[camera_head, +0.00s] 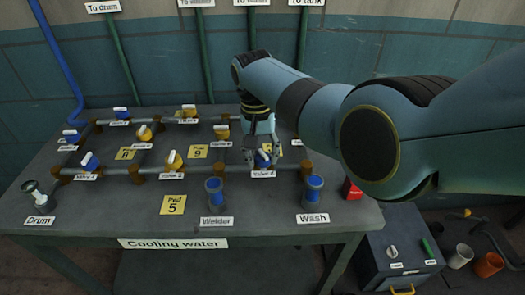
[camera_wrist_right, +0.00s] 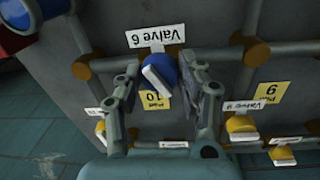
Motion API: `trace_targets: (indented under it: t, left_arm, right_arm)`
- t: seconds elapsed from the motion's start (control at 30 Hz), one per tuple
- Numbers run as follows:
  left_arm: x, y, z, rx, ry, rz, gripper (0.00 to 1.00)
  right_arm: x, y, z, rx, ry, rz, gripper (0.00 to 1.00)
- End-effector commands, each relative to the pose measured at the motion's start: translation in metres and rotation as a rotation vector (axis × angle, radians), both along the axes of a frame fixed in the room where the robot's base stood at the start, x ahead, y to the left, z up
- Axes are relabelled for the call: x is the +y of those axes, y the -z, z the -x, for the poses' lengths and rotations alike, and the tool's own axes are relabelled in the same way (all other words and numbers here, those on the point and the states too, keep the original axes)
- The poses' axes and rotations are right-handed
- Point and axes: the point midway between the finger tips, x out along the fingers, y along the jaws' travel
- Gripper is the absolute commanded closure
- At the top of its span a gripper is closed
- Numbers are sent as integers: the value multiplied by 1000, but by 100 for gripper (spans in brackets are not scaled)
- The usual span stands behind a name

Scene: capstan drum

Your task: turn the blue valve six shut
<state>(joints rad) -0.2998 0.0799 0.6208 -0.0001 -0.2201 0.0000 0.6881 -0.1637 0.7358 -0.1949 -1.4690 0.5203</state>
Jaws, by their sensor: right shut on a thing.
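Blue valve six (camera_head: 263,160) is on the front pipe row of the dark table, right of the middle, partly hidden by my right gripper (camera_head: 262,154). In the right wrist view, the blue valve six (camera_wrist_right: 163,68) shows its round blue body and a white handle, slanted across the picture. My right gripper (camera_wrist_right: 158,74) has its fingers on both sides of it and is shut on it. The label "Valve 6" (camera_wrist_right: 155,36) appears upside down beside it. My left gripper is in neither view.
Yellow valves (camera_head: 174,160) and blue valves (camera_head: 90,161) sit along brown-jointed pipes. Welder (camera_head: 214,191) and Wash (camera_head: 312,190) cylinders stand in front. The "Pad 5" card (camera_head: 173,205) lies on bare tabletop.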

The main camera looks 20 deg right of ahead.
Motion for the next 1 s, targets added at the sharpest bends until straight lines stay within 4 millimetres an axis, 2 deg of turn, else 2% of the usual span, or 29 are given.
trace_targets:
  t: [0.2,0.5,1.0]
  left_arm:
    - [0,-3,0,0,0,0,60]
    - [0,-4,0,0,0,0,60]
    - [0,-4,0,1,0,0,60]
  right_arm:
    - [0,-1,-2,-3,190,0,93]
    - [0,-1,-3,-3,388,0,93]
    - [0,-1,-3,-5,496,0,93]
